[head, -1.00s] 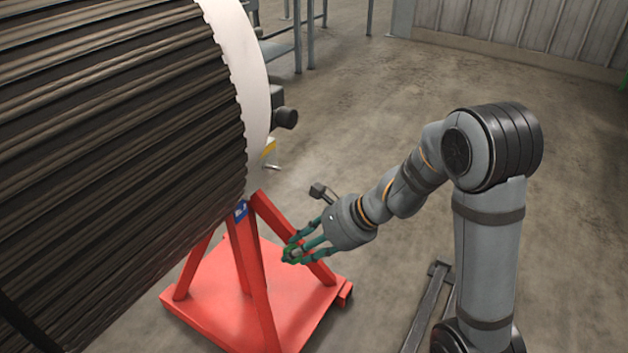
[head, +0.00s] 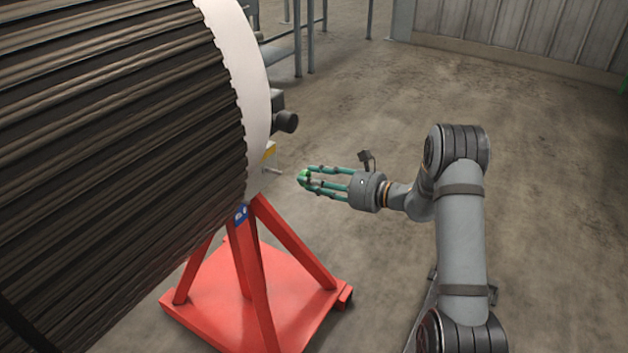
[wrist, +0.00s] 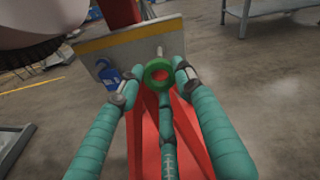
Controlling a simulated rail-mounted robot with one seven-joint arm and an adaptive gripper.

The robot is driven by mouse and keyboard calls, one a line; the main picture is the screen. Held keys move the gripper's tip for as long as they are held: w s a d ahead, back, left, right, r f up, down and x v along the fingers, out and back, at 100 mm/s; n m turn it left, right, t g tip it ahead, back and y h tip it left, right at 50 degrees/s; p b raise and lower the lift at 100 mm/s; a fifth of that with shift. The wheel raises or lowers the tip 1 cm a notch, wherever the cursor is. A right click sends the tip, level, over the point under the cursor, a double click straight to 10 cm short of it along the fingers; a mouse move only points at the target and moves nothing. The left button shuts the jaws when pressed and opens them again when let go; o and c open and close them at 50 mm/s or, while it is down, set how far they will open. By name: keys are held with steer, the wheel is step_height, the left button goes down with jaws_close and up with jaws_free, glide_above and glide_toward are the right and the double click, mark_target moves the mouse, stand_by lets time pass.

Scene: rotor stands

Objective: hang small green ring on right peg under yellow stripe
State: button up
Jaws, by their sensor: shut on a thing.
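The small green ring (wrist: 159,74) is gripped at the fingertips of my gripper (wrist: 158,88), its hole facing the wrist camera. In the head view the ring (head: 303,175) shows at the tips of my gripper (head: 308,180). Ahead is a grey panel with a yellow stripe (wrist: 120,42) along it; the stripe also shows in the head view (head: 269,151). Below the stripe, the right peg (wrist: 160,52) sticks out just beyond the ring. In the head view the peg (head: 276,171) is left of the ring, with a gap between them. A blue item (wrist: 110,76) is at the panel's left.
The large ribbed rotor (head: 110,110) with its pale end disc (head: 242,70) fills the left. A red stand (head: 290,310) is below my gripper. A dark stub (head: 287,121) juts out above the panel. The floor to the right is open.

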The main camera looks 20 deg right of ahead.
mark_target(281, 173)
steer(key=x, duration=0.5)
stand_by(0.5)
steer(key=shift+w+a+f, duration=0.1)
steer(key=shift+w+a, duration=0.35)
steer(key=shift+w, duration=0.05)
stand_by(0.7)
steer(key=shift+w+a+f+b, duration=0.1)
steer(key=shift+w+a+b, duration=0.2)
steer(key=shift+w+a, duration=0.1)
steer(key=shift+w, duration=0.05)
stand_by(0.5)
steer(key=shift+w+a+f, duration=0.1)
steer(key=shift+w+a, duration=0.15)
steer(key=shift+w+a, duration=0.1)
steer(key=shift+b+x, duration=0.4)
steer(key=shift+x, duration=0.4)
steer(key=shift+w+a, duration=0.2)
steer(key=shift+w, duration=0.05)
